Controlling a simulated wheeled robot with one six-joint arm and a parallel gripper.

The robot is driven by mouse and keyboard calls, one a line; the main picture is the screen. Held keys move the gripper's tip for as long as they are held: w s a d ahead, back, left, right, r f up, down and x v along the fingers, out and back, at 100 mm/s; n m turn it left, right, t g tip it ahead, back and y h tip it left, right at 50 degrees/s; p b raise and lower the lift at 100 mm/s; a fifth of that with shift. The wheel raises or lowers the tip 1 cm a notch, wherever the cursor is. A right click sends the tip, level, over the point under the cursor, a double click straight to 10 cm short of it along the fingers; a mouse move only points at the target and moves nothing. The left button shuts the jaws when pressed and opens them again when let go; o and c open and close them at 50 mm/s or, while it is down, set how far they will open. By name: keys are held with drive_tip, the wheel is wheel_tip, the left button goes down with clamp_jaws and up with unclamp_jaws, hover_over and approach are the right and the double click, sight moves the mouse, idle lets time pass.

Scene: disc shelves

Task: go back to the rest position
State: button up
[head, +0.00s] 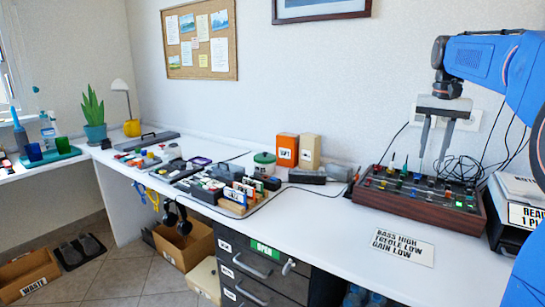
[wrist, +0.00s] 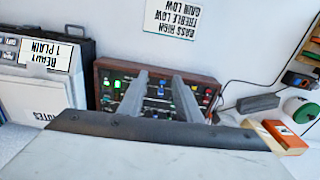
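My gripper (head: 433,155) hangs from my blue arm at the right of the head view, pointing down. Its two grey fingers are apart with nothing between them. It appears above the wood-sided mixer box (head: 420,195) with coloured knobs, and I see no contact with it. In the wrist view, the fingers of my gripper (wrist: 158,100) stretch over the mixer box (wrist: 115,72), hiding part of its panel.
A printed settings card (head: 403,246) lies in front of the mixer. A labelled case (head: 520,190) stands at the right edge. Orange (head: 287,149) and tan (head: 309,152) boxes stand left of the mixer. Cables run behind it. The desk front centre is clear.

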drive_tip(key=s+a+f+n+t, duration=0.1)
drive_tip(key=s+a+f+n, duration=0.1)
drive_tip(key=s+a+f, duration=0.45)
drive_tip(key=s+a+f+n+t, duration=0.15)
drive_tip(key=s+a, duration=0.25)
drive_tip(key=s, duration=0.5)
drive_tip(key=s+a+f+n+t, duration=0.1)
drive_tip(key=s+a+f, duration=0.1)
drive_tip(key=s+f, duration=0.6)
drive_tip(key=s+a+f+n+t, duration=0.1)
drive_tip(key=s+a+f, duration=0.2)
drive_tip(key=s+f, duration=0.4)
drive_tip(key=shift+s+a+f+n, duration=0.15)
drive_tip(key=shift+s+f+n, duration=0.25)
drive_tip(key=shift+f, duration=0.4)
